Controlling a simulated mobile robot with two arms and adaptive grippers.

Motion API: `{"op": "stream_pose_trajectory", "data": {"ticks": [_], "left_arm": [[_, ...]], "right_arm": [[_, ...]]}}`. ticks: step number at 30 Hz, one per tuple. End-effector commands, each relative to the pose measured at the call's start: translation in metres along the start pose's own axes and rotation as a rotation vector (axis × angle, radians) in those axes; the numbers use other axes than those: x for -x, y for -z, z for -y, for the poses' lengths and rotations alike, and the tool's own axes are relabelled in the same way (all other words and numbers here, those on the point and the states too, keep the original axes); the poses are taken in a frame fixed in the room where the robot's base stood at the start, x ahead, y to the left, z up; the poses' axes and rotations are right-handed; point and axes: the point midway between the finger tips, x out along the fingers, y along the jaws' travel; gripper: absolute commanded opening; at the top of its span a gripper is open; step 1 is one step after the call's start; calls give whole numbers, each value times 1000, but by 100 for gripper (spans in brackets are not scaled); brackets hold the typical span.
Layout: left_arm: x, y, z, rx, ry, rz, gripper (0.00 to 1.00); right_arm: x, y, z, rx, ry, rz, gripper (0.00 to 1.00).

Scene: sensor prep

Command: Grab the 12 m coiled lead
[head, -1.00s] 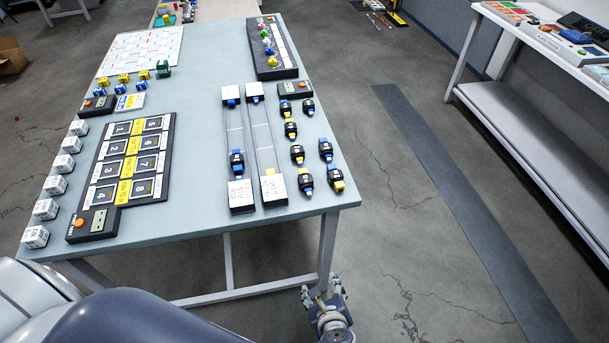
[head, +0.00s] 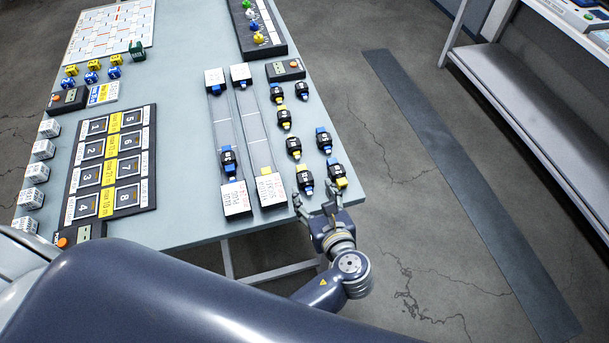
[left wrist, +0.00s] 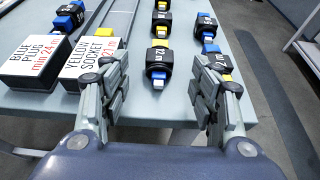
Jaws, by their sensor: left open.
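Several black coiled leads with blue and yellow ends lie at the right of the table. In the left wrist view, the lead whose label seems to read 12 m (left wrist: 160,57) lies ahead between my fingers, yellow end away and pale blue end towards me. It seems to be the front lead (head: 305,178) in the head view, where labels are too small to read. My left gripper (head: 318,199) is open and empty at the table's front right edge, just short of that lead. My right gripper is not in view.
Another lead (head: 337,174) lies close on the right. Two lanes end in white label blocks, blue plug (head: 235,198) and yellow socket (head: 271,190), left of my gripper. A numbered black board (head: 134,196) fills the table's left part.

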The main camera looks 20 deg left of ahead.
Motion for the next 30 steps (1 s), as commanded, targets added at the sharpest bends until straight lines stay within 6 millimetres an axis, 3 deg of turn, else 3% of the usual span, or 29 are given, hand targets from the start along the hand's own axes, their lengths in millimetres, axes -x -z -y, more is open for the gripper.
{"op": "stream_pose_trajectory", "data": {"ticks": [5,15,23,30], "left_arm": [[-21,-1,0,0,-1,1,57],[-65,-4,0,0,0,0,57],[-69,-3,0,0,0,-2,57],[-69,-3,0,1,0,-2,8]], "right_arm": [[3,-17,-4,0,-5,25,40],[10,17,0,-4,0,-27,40],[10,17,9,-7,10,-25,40],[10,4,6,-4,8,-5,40]]}}
